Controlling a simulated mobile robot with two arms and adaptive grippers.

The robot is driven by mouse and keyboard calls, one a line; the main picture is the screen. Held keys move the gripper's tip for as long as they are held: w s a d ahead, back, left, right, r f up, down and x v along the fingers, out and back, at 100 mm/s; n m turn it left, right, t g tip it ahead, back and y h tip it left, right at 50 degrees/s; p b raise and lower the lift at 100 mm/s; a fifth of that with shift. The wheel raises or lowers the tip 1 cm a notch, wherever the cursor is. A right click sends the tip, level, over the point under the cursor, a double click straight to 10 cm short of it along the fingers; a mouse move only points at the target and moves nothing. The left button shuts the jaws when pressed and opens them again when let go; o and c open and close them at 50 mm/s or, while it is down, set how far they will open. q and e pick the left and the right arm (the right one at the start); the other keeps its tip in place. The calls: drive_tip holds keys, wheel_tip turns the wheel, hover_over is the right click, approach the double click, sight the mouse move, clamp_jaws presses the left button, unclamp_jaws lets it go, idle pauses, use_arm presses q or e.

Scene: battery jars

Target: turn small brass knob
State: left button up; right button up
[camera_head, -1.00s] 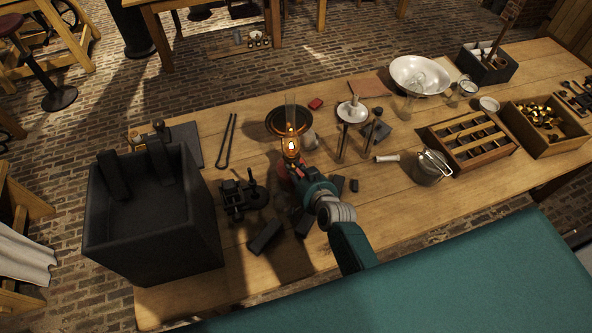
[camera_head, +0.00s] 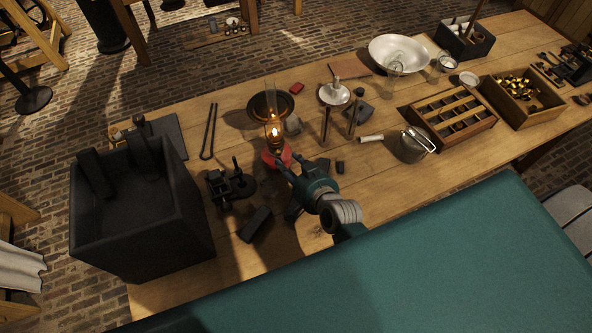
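A lit oil lamp (camera_head: 275,134) with a glowing glass chimney stands on the wooden table in front of a dark round dish. Its lower part looks red (camera_head: 276,156). The small brass knob is too small to make out; I cannot tell whether it is on the lamp or hidden by my gripper. My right gripper (camera_head: 281,168) reaches from the lower right to the front of the lamp's base. It looks very close to the base, but contact is unclear. Its fingers are too small and dark to show their opening. My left gripper is not in view.
A large black box (camera_head: 178,228) stands at the left. A dark block (camera_head: 255,224) and small black hardware (camera_head: 225,186) lie left of my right arm. Thin upright rods (camera_head: 326,125) and a metal can (camera_head: 412,146) stand to the right. Tongs (camera_head: 208,132) lie behind.

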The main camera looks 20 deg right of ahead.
drive_tip(key=shift+v, duration=2.25)
